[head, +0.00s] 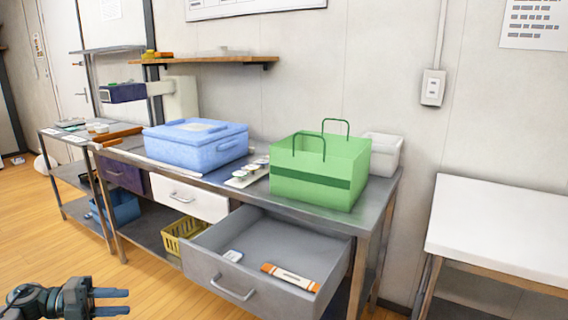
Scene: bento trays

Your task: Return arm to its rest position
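My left gripper (124,302) is in the lower left corner of the head view, its fingers pointing right. A gap shows between the fingers, so it is open, and nothing is in it. It is over the wooden floor, in front of the metal workbench (230,194) and apart from it. My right arm and gripper are not in view.
A pulled-out grey drawer (212,262) juts from the bench, holding an orange-and-white item (290,277) and a small white item (233,256). A blue box (190,153) and a green bag (310,190) stand on the bench. A white table (500,222) is at right. The floor around the gripper is clear.

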